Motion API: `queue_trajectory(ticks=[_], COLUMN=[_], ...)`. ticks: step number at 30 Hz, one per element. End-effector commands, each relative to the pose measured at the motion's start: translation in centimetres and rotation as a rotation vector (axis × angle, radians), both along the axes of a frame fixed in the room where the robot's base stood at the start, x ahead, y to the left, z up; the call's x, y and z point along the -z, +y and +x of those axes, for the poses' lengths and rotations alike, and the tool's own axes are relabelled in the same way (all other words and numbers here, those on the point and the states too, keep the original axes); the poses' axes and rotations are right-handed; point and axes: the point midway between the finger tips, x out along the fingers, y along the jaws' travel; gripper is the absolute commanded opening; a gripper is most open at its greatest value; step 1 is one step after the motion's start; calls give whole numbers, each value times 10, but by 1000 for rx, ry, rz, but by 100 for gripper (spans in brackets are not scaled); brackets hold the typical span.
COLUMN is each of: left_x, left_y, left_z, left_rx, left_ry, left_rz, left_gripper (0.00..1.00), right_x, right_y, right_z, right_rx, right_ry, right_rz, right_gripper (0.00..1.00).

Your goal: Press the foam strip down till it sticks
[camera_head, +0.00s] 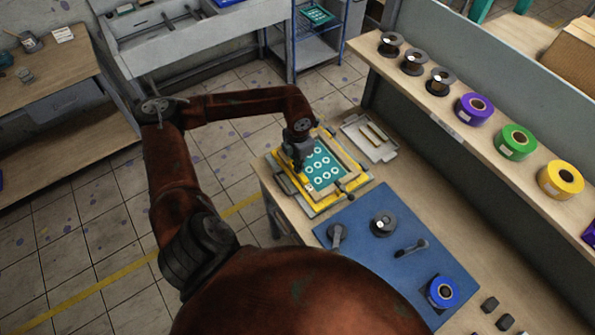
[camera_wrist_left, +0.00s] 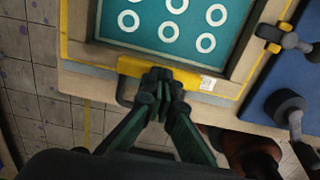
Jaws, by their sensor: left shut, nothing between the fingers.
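My left gripper (camera_head: 299,166) is at the left edge of the yellow screen frame (camera_head: 358,177), pointing down. In the left wrist view its fingertips (camera_wrist_left: 158,84) are together and empty, over or against the yellow bar (camera_wrist_left: 190,77) at the frame's edge. I cannot tell if they touch it. The teal screen (camera_head: 322,166) with several white rings lies inside the frame. A pale strip (camera_head: 377,132) lies in the light tray (camera_head: 386,152) behind the frame; it may be foam. No foam strip shows clearly under my fingertips. My right gripper is not in view.
A blue mat (camera_head: 365,250) in front of the frame holds a dark spool (camera_head: 383,223), a blue tape roll (camera_head: 442,292) and small tools. A shelf (camera_head: 470,130) with spools and coloured rolls runs along the right. A knobbed clamp (camera_head: 345,190) sticks out at the frame's near corner.

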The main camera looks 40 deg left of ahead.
Motion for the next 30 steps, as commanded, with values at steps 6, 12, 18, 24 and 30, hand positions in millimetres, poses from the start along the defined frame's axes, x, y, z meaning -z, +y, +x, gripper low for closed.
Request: queue_trajectory(ticks=[6,12,18,24,30], left_x=[-9,-30,-49,-69,-80], left_y=[0,0,0,0,0], left_z=[-2,-1,-1,0,-1], left_rx=[0,0,0,0,0], left_ry=[4,1,1,-1,1], left_rz=[1,0,0,1,0], left_gripper=[0,0,0,0,0], right_x=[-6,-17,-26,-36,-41], right_y=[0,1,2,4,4], right_z=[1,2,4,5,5], right_rx=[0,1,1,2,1], right_ry=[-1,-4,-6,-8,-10], right_rz=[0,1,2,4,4], right_gripper=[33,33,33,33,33])
